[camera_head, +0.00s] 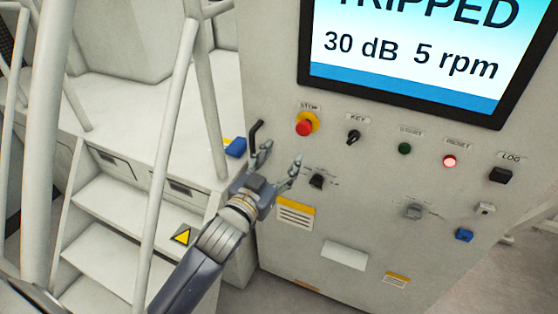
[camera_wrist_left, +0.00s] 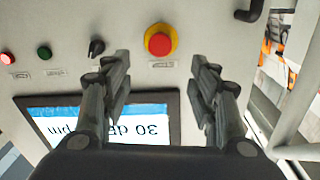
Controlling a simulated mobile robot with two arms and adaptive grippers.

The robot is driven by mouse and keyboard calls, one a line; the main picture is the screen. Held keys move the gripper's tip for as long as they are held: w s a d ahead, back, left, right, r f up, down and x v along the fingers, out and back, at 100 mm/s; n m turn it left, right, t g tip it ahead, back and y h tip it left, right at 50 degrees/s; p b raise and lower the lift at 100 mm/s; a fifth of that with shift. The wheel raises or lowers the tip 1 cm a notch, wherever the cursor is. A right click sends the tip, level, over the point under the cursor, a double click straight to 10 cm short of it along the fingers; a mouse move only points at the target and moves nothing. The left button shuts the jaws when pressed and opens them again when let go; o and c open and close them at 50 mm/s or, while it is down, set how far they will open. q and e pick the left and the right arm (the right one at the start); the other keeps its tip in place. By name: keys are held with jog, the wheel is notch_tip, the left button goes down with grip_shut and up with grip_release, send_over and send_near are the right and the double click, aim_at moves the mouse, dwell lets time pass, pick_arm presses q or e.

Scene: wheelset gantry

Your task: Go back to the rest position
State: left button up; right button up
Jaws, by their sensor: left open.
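My left gripper (camera_head: 278,163) is open and empty in the head view, in front of the grey control panel (camera_head: 350,215), below and left of the red stop button (camera_head: 304,127). In the left wrist view my left gripper's fingers (camera_wrist_left: 160,85) stand apart with nothing between them. The stop button (camera_wrist_left: 160,40) shows beyond them there, with its yellow collar. The key switch (camera_head: 353,136) sits right of the stop button in the head view. My right gripper is in neither view.
A screen (camera_head: 410,50) reads "TRIPPED", "30 dB 5 rpm". A green button (camera_head: 404,148), a lit red button (camera_head: 449,161) and a black LOG knob (camera_head: 500,175) sit below it. A black handle (camera_head: 255,133) sticks out near the gripper. Steps (camera_head: 110,220) with pale rails stand at left.

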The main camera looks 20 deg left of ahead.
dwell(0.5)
pick_arm(q)
notch_tip(320, 180, down, 21)
jog(key=a+g+b, duration=0.1)
jog(key=g, duration=0.3)
jog(key=s+f+g, duration=0.2)
jog(key=s+f, duration=0.2)
jog(key=f, duration=0.4)
jog(key=s+a+f+g+y+b, duration=0.1)
jog(key=s+f, duration=0.2)
jog(key=f, duration=0.5)
jog(key=s+f+g, duration=0.2)
jog(key=s+f, duration=0.2)
jog(key=f, duration=0.4)
jog(key=s+f+g, duration=0.2)
jog(key=s+f, duration=0.5)
jog(key=s, duration=0.5)
jog(key=s+f+g+b, duration=0.1)
jog(key=s+f+g, duration=0.2)
jog(key=s+f, duration=0.5)
jog(key=s+f+g+b, duration=0.1)
jog(key=s+f+g, duration=0.2)
jog(key=s+f, duration=0.5)
jog(key=s, duration=0.8)
jog(key=shift+s+a+f+y, duration=0.2)
jog(key=shift+a+y, duration=0.05)
jog(key=shift+y, duration=0.05)
